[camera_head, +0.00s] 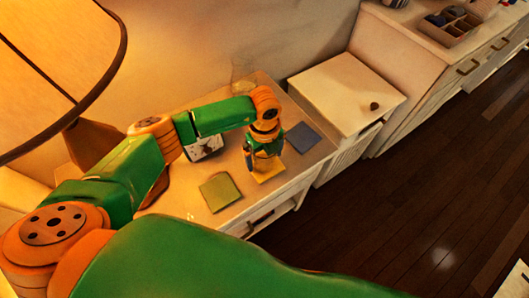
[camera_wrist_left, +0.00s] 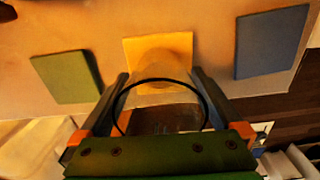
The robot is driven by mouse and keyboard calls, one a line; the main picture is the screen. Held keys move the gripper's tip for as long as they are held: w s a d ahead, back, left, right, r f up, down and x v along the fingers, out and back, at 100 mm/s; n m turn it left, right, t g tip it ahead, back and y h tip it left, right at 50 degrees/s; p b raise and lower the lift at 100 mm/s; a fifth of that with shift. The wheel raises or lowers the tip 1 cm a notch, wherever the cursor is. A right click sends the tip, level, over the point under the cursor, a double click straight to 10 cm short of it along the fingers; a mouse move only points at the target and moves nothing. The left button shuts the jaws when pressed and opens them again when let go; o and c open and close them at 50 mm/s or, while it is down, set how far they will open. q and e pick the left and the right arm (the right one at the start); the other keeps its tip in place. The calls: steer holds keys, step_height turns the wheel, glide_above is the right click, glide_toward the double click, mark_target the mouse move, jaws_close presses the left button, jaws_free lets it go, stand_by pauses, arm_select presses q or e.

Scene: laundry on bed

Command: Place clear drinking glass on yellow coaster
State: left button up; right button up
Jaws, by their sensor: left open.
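The clear drinking glass (camera_wrist_left: 160,95) is between the two fingers of my left gripper (camera_wrist_left: 160,82) in the left wrist view, its dark round rim facing the camera. Its base appears over the yellow coaster (camera_wrist_left: 136,47) and looks to stand on it. My left gripper is open around the glass, one finger on each side. In the head view the left gripper (camera_head: 264,160) points down above the yellow coaster (camera_head: 269,178), and the glass is mostly hidden behind the fingers. My right gripper is not in view.
A green coaster (camera_head: 221,193) lies left of the yellow one, a blue coaster (camera_head: 303,137) right. A clock (camera_head: 204,148) stands behind my left arm, with a faint transparent vessel (camera_head: 243,77) at the back. A lamp (camera_head: 60,70) fills the upper left. A white cabinet (camera_head: 345,95) adjoins the table.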

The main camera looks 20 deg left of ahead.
arm_select(q)
step_height(320, 180, up, 12)
steer(key=b, duration=0.1)
stand_by(0.5)
